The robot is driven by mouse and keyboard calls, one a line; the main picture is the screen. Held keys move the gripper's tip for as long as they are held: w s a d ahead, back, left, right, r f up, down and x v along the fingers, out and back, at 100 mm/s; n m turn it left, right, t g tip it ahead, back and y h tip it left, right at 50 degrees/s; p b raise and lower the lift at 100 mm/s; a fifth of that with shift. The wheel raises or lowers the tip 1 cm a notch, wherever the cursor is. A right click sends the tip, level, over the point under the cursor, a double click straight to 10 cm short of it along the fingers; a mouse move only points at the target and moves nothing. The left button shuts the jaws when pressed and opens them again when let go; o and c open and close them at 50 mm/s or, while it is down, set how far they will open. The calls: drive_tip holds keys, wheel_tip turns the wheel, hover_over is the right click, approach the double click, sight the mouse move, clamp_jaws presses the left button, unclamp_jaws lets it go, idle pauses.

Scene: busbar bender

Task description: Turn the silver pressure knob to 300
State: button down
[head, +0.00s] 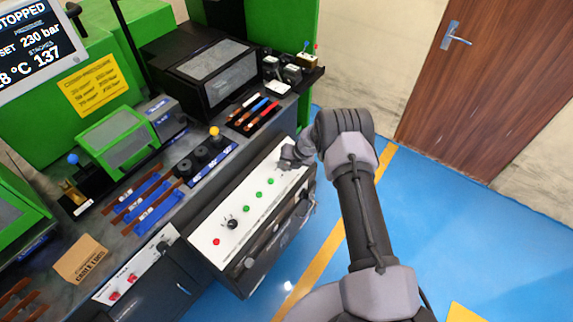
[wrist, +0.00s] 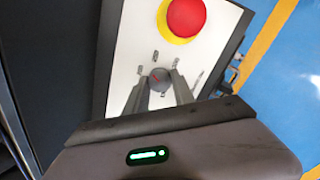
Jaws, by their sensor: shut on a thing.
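The silver pressure knob (wrist: 158,76) is a small round grey knob with a red mark on its face, on a white control panel (wrist: 122,62). My gripper (wrist: 160,84) has one finger on each side of it and is shut on it. In the head view my gripper (head: 287,160) is at the far right end of the white panel and hides the knob. The display (head: 32,42) at the upper left reads STOPPED and SET 230 bar. The marks around the knob are too small to read.
A red mushroom button (wrist: 187,15) with a yellow ring is just beyond the knob. Green buttons (head: 258,195), a black knob (head: 232,224) and a red button (head: 216,242) line the same panel. Blue floor lies free to the right, before a wooden door (head: 500,90).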

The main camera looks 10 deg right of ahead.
drive_tip(key=m, duration=0.4)
drive_tip(key=shift+m, duration=0.3)
drive_tip(key=m, duration=0.4)
drive_tip(key=shift+p, duration=0.3)
drive_tip(key=m, duration=0.5)
drive_tip(key=shift+m, duration=1.8)
drive_tip(key=c, duration=1.1)
unclamp_jaws()
drive_tip(key=shift+o, duration=0.2)
